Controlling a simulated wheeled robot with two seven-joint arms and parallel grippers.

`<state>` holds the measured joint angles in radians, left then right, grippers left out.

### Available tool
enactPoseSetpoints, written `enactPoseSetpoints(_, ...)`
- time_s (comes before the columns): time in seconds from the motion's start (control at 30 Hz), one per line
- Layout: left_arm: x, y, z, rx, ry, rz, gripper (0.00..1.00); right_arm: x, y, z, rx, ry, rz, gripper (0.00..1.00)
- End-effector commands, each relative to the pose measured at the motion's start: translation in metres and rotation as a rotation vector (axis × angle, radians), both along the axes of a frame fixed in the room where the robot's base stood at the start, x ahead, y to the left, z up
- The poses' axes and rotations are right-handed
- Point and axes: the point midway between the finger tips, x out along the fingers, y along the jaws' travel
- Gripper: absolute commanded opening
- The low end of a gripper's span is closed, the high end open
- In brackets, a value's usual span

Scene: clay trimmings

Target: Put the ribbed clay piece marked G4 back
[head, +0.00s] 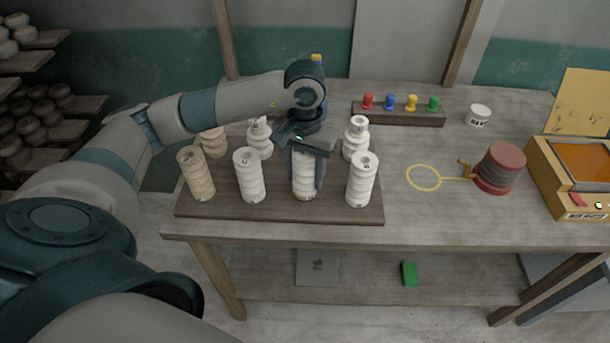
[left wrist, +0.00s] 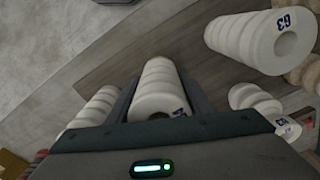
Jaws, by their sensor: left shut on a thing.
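My left gripper (head: 305,180) is shut on a white ribbed clay piece (head: 303,186), which is upright in the front row over the dark wooden board (head: 280,212). I cannot tell whether its base touches the board. The held piece also shows between the fingers in the left wrist view (left wrist: 160,88), its blue mark partly visible but not readable. A piece marked G3 (left wrist: 262,38) stands beside it in that view. White ribbed pieces stand on either side of my gripper, one on the left (head: 249,178) and one on the right (head: 362,182). My right gripper is not in view.
A tan ribbed piece (head: 196,175) stands at the board's left end, with more pieces behind. A rack with coloured pegs (head: 398,114), a white tub (head: 478,115), a red-ended spool (head: 499,167) and a yellow box (head: 572,190) are to the right. The tabletop between board and spool is mostly clear.

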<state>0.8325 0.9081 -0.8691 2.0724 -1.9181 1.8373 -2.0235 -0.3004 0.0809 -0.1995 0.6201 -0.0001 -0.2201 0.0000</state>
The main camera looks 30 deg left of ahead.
Motion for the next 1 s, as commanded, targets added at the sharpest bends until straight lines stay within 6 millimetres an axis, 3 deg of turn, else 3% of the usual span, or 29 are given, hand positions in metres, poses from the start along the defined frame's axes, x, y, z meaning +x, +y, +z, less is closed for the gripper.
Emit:
enactPoseSetpoints(0.2,0.000,0.000,-0.016,-0.001,-0.001,0.000,0.06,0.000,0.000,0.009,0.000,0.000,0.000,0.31)
enactPoseSetpoints(0.67,0.001,0.000,-0.021,-0.001,-0.002,0.000,0.06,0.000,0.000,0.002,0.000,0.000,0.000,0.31)
enactPoseSetpoints(0.7,0.000,0.000,-0.021,0.000,-0.001,0.000,0.51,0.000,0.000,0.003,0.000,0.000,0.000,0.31)
enactPoseSetpoints(0.77,0.000,0.000,-0.021,0.000,-0.001,0.000,0.65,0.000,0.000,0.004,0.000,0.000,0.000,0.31)
enactPoseSetpoints(1.0,0.000,0.000,-0.020,0.000,-0.001,0.000,0.65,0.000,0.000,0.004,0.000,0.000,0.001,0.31)
